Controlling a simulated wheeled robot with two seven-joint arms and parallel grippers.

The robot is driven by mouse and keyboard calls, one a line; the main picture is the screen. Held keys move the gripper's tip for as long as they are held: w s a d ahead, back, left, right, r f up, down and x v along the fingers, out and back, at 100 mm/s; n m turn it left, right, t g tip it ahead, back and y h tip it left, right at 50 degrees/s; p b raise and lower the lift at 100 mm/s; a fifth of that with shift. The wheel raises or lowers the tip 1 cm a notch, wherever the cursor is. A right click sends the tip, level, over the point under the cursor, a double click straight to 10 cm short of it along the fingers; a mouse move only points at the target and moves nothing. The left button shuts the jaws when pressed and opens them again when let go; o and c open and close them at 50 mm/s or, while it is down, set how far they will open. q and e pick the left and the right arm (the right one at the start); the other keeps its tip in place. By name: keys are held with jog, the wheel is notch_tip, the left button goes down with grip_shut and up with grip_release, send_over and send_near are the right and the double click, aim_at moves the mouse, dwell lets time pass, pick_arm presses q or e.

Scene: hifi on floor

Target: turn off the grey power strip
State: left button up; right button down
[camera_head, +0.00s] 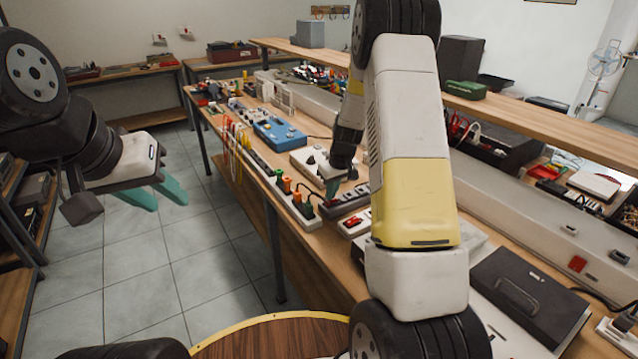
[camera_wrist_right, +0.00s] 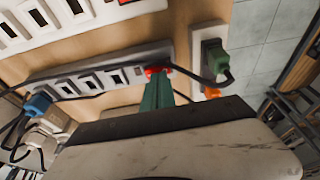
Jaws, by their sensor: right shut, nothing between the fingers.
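The grey power strip (camera_head: 346,201) lies on the workbench. In the right wrist view it (camera_wrist_right: 120,57) runs across the upper part, with a row of sockets and a red switch (camera_wrist_right: 152,70) at its right end. My right gripper (camera_head: 331,190) is shut and empty, pointing down at that end. In its wrist view the green fingers (camera_wrist_right: 158,88) are together, with their tips at the red switch and partly covering it. I cannot tell whether they press it. My left gripper (camera_head: 162,195) is open and empty above the tiled floor, away from the bench.
A white strip (camera_head: 355,222) with a red switch lies beside the grey one. A long white strip with orange and green plugs (camera_head: 296,204) lines the bench edge. A black cable (camera_wrist_right: 190,73) passes close by my right fingers. A blue device (camera_head: 279,132) stands farther back.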

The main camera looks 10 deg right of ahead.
jog(key=shift+r, duration=0.1)
jog(key=shift+r, duration=0.3)
jog(key=s+a+r, duration=0.2)
jog(key=s+r, duration=0.2)
jog(key=r, duration=0.8)
jog(key=shift+r, duration=0.2)
jog(key=shift+w+a, duration=0.1)
jog(key=s+a+r+m+t+y, duration=0.1)
jog(key=s+a+r+m+t, duration=0.15)
jog(key=s+r, duration=0.9)
jog(key=s+a+r, duration=0.1)
jog(key=s, duration=0.8)
jog(key=s+a+r+m, duration=0.1)
jog(key=s, duration=0.7)
jog(key=shift+s+a+t, duration=0.25)
jog(key=shift+s+t, duration=0.1)
